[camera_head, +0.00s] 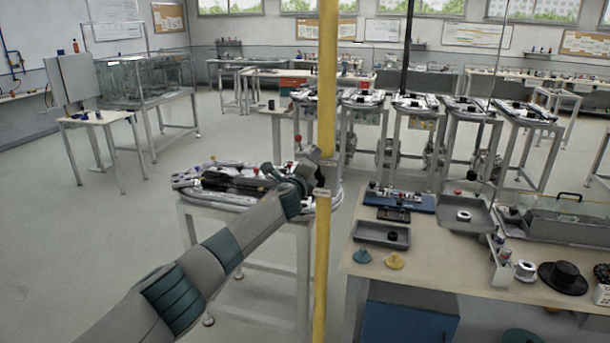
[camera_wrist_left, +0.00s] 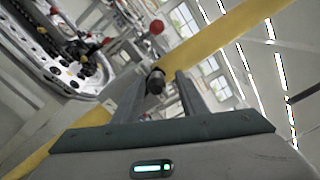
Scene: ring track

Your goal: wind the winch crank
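A dark, rounded knob (camera_wrist_left: 156,80), which looks like the crank's handle, shows between the fingertips of my left gripper (camera_wrist_left: 160,82) in the left wrist view. The crank's arm and the winch body cannot be made out there. The post also crosses the left wrist view diagonally behind the fingers. My right gripper is in neither view.
A table with a ring-shaped track (camera_head: 190,183) stands behind my left arm. A workbench (camera_head: 440,255) with trays, a black hat-like part (camera_head: 563,278) and cones is on the right. A red ball (camera_wrist_left: 156,27) shows beyond the knob. Open floor (camera_head: 90,240) lies at left.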

